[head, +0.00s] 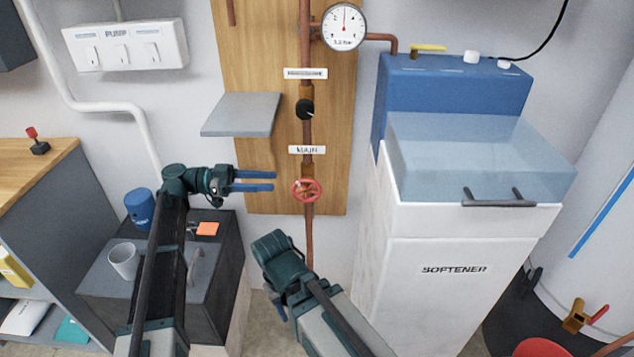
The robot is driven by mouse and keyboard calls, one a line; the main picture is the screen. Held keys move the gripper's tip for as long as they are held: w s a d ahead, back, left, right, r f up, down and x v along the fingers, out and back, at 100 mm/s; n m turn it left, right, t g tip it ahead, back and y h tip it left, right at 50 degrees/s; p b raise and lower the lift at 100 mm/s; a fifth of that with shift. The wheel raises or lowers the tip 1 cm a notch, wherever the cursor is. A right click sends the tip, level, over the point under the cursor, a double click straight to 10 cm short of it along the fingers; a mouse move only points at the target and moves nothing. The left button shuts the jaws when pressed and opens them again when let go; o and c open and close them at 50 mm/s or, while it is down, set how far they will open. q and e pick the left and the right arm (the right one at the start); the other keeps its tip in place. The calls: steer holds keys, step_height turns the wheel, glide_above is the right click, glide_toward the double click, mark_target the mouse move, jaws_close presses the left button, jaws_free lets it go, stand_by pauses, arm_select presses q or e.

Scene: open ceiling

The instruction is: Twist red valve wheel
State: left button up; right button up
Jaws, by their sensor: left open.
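The red valve wheel (306,190) sits on a vertical copper pipe, just below a label reading MAIN (307,150). My left gripper (273,181) comes in from the left with its blue fingers pointing right at the wheel. Its fingers are parted and empty, and their tips appear a short way left of the wheel's rim. My right arm (290,270) shows below the wheel. Its fingers are mostly hidden, so its opening is unclear.
A grey shelf (240,114) juts from the wooden board above my left gripper. A black knob (305,109) and a gauge (344,26) are higher on the pipe. The softener cabinet (455,240) stands at the right. A cup (124,260) stands on a dark cabinet at lower left.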

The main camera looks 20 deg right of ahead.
mark_target(320, 185)
arm_select(q)
steer(key=x, duration=1.3)
steer(key=shift+d+f, duration=0.1)
jaws_close()
steer(key=y+p, duration=0.2)
steer(key=p, duration=0.2)
steer(key=t+y+p, duration=0.1)
steer(key=y+p, duration=0.1)
steer(key=p, duration=0.1)
steer(key=shift+s+d+f+p, duration=0.2)
steer(key=shift+d+p, duration=0.2)
steer(key=shift+d+f+t+y+p, duration=0.1)
steer(key=shift+f+t+y+p, duration=0.25)
steer(key=shift+y+p, duration=0.25)
steer(key=shift+f, duration=0.25)
